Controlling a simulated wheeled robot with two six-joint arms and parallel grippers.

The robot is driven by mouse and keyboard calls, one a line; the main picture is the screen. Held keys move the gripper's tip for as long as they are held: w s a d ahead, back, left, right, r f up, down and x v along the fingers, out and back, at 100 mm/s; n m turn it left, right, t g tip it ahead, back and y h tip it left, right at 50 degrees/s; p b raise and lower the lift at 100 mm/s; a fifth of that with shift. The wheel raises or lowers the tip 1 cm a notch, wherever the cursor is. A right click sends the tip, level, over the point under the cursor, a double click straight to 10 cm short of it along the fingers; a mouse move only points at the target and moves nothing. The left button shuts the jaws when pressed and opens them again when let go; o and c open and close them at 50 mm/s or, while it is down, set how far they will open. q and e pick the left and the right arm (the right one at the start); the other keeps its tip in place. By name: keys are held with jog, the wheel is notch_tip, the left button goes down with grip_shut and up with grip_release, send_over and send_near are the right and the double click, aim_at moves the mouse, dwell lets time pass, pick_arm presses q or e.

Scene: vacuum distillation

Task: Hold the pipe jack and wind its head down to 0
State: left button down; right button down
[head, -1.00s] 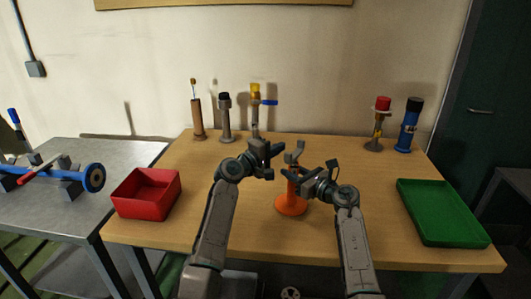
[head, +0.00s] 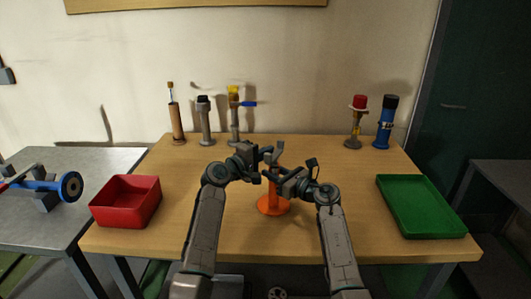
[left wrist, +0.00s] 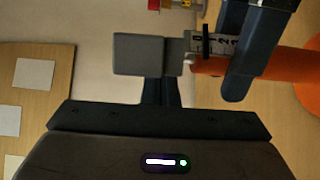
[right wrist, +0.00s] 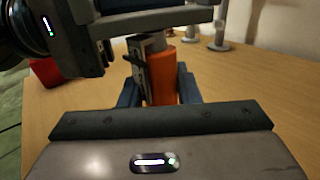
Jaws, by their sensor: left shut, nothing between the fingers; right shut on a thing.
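The orange pipe jack (head: 274,207) stands upright on the table, its round base flat on the wood. My right gripper (head: 277,181) is shut on its orange post, which shows between the fingers in the right wrist view (right wrist: 162,78). A small numbered scale with a dark pointer (left wrist: 206,45) sits beside the post top. I cannot read the pointer's value.
A red bin (head: 125,203) stands at the left table edge and a green tray (head: 425,207) at the right. Several upright fittings stand along the back, including a yellow-topped one (head: 234,115) and a blue one (head: 385,125). A grey side table (head: 40,235) is at left.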

pick_arm(q)
jog(key=shift+w+d+m+g+h, duration=0.15)
jog(key=shift+w+m+g+h, duration=0.1)
jog(key=shift+m+g+h, duration=0.55)
jog(key=m+g+h, duration=0.1)
jog(key=g, duration=0.1)
jog(key=d+m+g+h, duration=0.1)
jog(key=m+g, duration=0.1)
jog(key=g, duration=0.1)
jog(key=m+g+h, duration=0.1)
jog(key=m+g, duration=0.1)
jog(key=shift+w+d+r+h, duration=0.1)
jog(key=shift+w+d+h, duration=0.1)
jog(key=shift+w+h, duration=0.2)
jog(key=shift+d+g, duration=0.1)
jog(key=shift+g, duration=0.3)
dwell(1.1)
